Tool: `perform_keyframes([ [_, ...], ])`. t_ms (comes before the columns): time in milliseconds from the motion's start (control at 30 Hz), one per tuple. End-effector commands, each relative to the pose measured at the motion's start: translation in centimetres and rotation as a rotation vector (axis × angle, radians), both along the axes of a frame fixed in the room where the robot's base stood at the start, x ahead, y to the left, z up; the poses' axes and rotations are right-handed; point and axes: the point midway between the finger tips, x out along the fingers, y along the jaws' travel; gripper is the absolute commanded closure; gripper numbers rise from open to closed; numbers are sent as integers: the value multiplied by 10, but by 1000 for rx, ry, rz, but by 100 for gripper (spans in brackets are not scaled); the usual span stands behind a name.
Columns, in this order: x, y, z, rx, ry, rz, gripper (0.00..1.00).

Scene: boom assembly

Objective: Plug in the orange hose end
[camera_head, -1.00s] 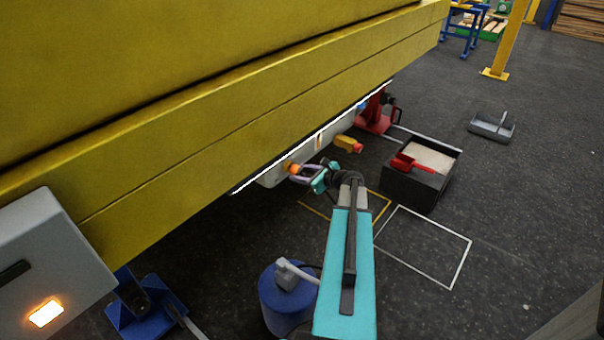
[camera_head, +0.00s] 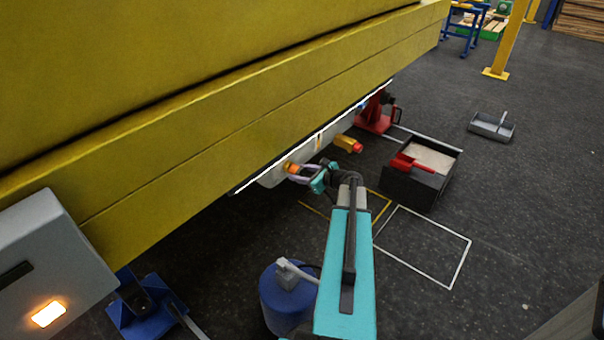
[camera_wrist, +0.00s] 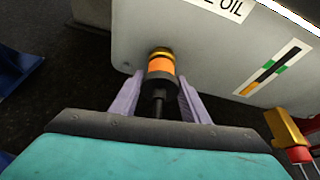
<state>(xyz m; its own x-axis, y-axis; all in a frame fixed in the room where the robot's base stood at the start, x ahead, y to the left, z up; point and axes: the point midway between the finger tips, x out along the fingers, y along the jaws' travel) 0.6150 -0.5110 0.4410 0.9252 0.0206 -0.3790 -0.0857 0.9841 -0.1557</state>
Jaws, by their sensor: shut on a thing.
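The orange hose end (camera_wrist: 160,66) is an orange collar with a black body behind it. It stands between the two grey-purple fingers of my gripper (camera_wrist: 160,84), which is shut on it. A brass-coloured ring at its front meets the wall of the grey oil tank (camera_wrist: 215,50); I cannot tell whether it is fully seated. In the head view the orange hose end (camera_head: 290,167) and my gripper (camera_head: 299,172) are at the tank's lower side, under the yellow boom (camera_head: 220,150). The port itself is hidden behind the hose end.
A yellow fitting with a red end (camera_wrist: 288,135) sticks out to the right of my gripper. A black box with a red scoop (camera_head: 412,180) and a blue canister (camera_head: 285,300) stand on the floor. A red jack (camera_head: 376,118) is farther back.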

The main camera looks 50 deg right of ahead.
Motion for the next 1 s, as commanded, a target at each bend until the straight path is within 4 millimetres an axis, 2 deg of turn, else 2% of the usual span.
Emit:
perform_keyframes([
  [633, 9, 0, 0, 1, 0, -1, 78],
  [667, 8, 0, 0, 1, 0, -1, 55],
  [767, 8, 0, 0, 1, 0, -1, 38],
  [1000, 8, 0, 0, 0, 1, -1, 37],
])
